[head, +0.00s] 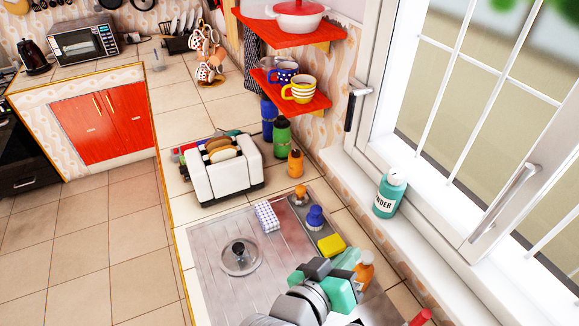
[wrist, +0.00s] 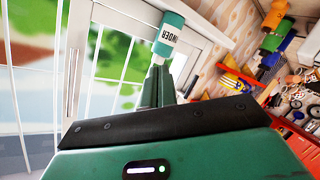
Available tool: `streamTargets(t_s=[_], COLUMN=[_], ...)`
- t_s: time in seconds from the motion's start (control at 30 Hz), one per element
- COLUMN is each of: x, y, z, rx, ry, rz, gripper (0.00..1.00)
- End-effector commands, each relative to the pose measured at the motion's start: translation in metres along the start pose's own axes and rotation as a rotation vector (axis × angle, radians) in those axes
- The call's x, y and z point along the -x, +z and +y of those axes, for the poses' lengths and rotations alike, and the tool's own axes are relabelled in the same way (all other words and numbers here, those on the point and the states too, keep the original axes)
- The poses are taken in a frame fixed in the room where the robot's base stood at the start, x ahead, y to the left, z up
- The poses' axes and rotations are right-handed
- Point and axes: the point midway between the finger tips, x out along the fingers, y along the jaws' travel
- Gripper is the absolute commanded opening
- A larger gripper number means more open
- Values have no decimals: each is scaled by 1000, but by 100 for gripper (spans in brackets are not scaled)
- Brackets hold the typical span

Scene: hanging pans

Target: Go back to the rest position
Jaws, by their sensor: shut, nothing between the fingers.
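My gripper (head: 348,257) is in the lower middle of the head view, over the right part of the sink area. Its green fingers are together and hold nothing. In the wrist view the two fingers (wrist: 158,87) stand side by side, pointing toward the window side. A teal bottle (wrist: 166,38) shows beyond the fingertips there. In the head view the same bottle (head: 390,193) stands on the window sill, apart from my gripper. An orange bottle (head: 364,272) is partly hidden beside the gripper.
The metal sink (head: 212,288) lies left of my gripper, with a yellow sponge (head: 331,245) and a blue brush (head: 315,217) near it. A white toaster (head: 224,172) stands farther back. Red shelves (head: 312,103) hold cups and a pot. The window frame (head: 369,140) bounds the right.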

Motion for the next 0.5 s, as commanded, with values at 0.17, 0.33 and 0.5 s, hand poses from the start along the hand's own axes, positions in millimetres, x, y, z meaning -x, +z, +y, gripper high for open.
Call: streamTargets(t_s=[0.17, 0.33, 0.5], x=[56, 152, 237], y=[-144, -242, -329], z=[52, 124, 208], rx=[-332, -577, -699], ry=[-201, -368, -468], rz=[384, 780, 1023], gripper=[0, 0, 0])
